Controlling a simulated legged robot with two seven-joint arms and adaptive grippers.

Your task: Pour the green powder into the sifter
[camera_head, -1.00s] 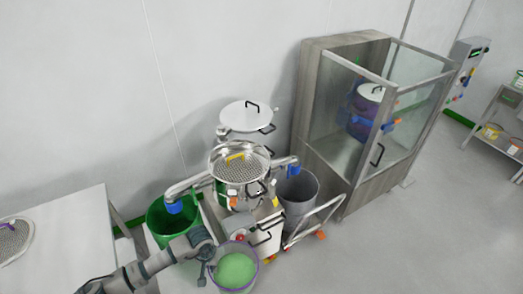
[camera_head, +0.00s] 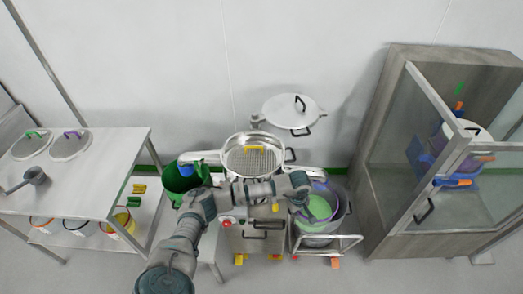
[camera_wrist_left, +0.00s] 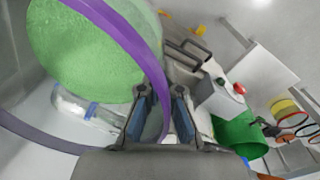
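The green powder (camera_head: 319,208) fills a bucket with a purple rim (camera_head: 333,194). In the left wrist view the powder (camera_wrist_left: 90,48) is at the upper left, and the purple rim (camera_wrist_left: 130,40) runs between the finger pads. My left gripper (camera_wrist_left: 161,98) is shut on this rim; in the head view it (camera_head: 301,207) is at the bucket's left side. The bucket looks roughly upright, right of the sifter. My right gripper is out of view.
A grey bin (camera_head: 342,222) on a cart shows behind and below the bucket. A white lid (camera_head: 291,110) stands raised behind the sifter. A green bin (camera_head: 184,180) is left of it. A glass cabinet (camera_head: 440,150) stands at right, a steel table (camera_head: 112,150) at left.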

